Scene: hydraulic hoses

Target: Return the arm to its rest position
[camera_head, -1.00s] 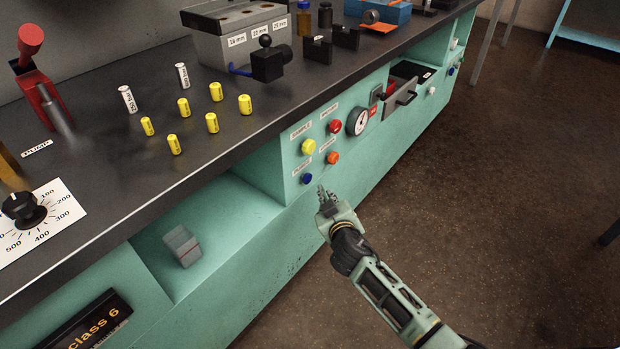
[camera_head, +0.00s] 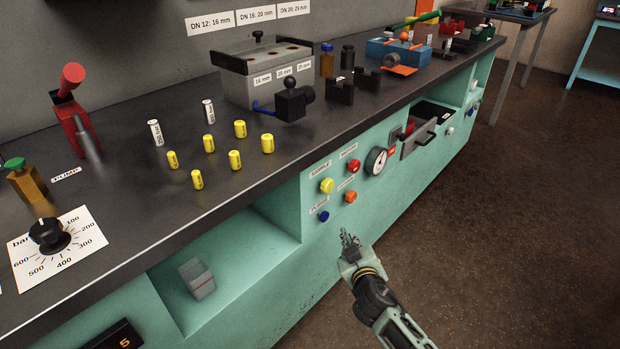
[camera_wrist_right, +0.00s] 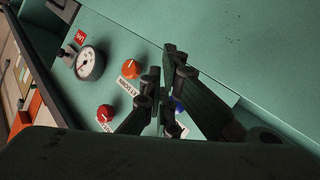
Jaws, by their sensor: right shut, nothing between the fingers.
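My right arm (camera_head: 378,300) comes in from the lower right in the head view. Its gripper (camera_head: 347,238) is shut and empty, in front of the teal bench face, below and right of the blue button (camera_head: 323,216). In the right wrist view the gripper fingers (camera_wrist_right: 163,105) are close together with nothing held. The blue button (camera_wrist_right: 179,107) shows partly behind them. I cannot tell from these views whether the gripper touches the panel. My left gripper is not in view.
The panel carries a yellow button (camera_head: 327,186), a red button (camera_head: 354,166), an orange knob (camera_head: 350,197) and a gauge (camera_head: 376,161). The dark worktop (camera_head: 240,190) holds several yellow cylinders and a red pump lever (camera_head: 72,110). An open drawer (camera_head: 420,140) juts out. The floor at right (camera_head: 500,240) is clear.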

